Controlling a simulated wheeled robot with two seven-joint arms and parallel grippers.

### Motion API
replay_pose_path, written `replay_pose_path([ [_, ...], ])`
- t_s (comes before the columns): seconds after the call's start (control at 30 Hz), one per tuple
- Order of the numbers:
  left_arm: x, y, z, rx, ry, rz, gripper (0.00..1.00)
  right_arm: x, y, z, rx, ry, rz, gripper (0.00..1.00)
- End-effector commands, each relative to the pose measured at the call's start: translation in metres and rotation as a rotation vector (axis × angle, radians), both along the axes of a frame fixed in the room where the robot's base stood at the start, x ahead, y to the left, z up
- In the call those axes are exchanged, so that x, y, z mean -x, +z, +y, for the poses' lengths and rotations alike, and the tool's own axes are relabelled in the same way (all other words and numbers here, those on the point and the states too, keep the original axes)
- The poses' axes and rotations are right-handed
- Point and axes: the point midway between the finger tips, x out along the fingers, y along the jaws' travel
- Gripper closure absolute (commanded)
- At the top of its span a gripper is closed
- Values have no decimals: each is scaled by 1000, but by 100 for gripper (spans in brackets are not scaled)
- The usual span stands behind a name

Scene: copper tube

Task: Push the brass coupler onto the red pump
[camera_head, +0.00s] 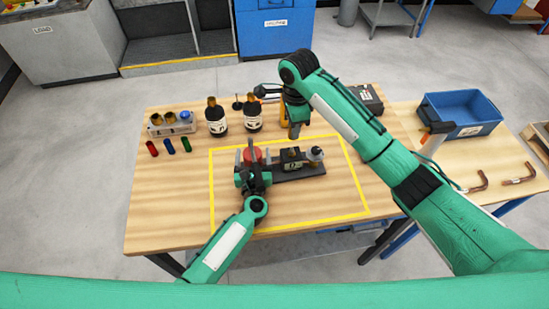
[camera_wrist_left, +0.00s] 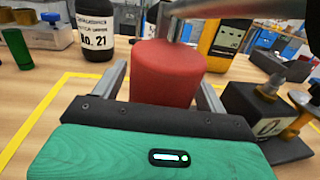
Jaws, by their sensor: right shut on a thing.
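The red pump (camera_head: 256,156) stands upright inside the yellow outline on the table. It shows large in the left wrist view (camera_wrist_left: 168,78), with a grey metal stem over its top. My left gripper (camera_head: 254,164) has one finger on each side of the pump, with a thin gap at the left finger. I cannot identify the brass coupler for certain.
A black fixture (camera_head: 290,160) with a labelled block and a silver-topped post stands right of the pump. Bottles (camera_head: 216,120), a rack (camera_head: 170,126) and coloured tubes (camera_head: 169,146) stand at the back left. A blue bin (camera_head: 460,112) and copper tubes (camera_head: 474,184) are at the right.

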Motion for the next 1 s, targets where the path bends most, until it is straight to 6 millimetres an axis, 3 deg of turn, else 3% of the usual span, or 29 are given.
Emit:
replay_pose_path([
  [0.03,0,0,0,0,0,0,36,0,0,0,0,0,0,97],
  [0.3,0,0,0,0,0,0,89,0,0,0,0,0,0,97],
  [0.47,0,0,0,0,0,0,89,0,-6,0,0,-1,1,97],
  [0.77,0,0,0,0,0,0,89,1,-47,0,0,-1,3,97],
  [1.0,0,0,0,0,0,0,89,0,-50,0,0,0,0,97],
])
